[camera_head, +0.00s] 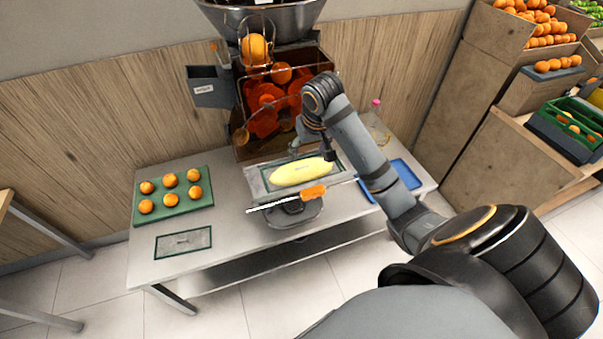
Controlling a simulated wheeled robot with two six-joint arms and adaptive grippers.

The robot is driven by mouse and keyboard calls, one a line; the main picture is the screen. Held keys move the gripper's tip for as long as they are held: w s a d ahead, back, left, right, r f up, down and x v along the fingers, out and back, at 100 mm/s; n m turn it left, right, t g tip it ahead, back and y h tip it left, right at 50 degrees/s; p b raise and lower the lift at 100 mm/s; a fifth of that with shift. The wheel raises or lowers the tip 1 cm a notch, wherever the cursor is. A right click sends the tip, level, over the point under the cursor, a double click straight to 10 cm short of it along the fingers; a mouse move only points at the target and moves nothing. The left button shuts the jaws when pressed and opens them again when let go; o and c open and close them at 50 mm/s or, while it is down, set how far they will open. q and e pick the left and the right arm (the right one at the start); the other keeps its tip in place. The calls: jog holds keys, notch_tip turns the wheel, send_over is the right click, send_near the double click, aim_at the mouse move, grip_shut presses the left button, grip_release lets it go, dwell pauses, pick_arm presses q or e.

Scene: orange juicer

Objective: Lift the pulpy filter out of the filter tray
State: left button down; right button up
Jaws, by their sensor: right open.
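The pulpy filter (302,172) looks like a long yellow oval. It lies in the grey filter tray (256,181) at the front of the juicer (240,108). My right gripper (312,153) is over the back edge of the filter, open, with its fingers pointing down and spread apart. I cannot tell whether a fingertip touches the filter. My right arm comes in from the lower right and hides part of the tray's right side. My left gripper is not in view.
An orange handle with a thin white strip (313,192) lies along the tray's front. A green tray (177,215) with several oranges and a green-edged mat (183,243) are on the left of the table. A blue tray (408,174) and a pink-capped bottle (376,108) are on the right.

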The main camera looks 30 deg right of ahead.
aim_at(302, 168)
jog(key=x, duration=0.3)
jog(key=shift+w+a+f, duration=0.1)
jog(key=shift+w+f, duration=0.1)
jog(key=shift+w, duration=0.05)
jog(key=shift+w+f+p, duration=0.4)
jog(key=shift+w+f, duration=0.05)
jog(key=shift+w, duration=0.1)
jog(key=shift+w+a+f+p, duration=0.1)
jog(key=shift+a+f+p, duration=0.1)
jog(key=shift+f+p, duration=0.9)
jog(key=shift+x, duration=1.2)
jog(key=shift+f, duration=0.1)
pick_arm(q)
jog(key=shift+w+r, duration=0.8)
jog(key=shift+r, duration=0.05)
pick_arm(e)
jog(key=c, duration=1.3)
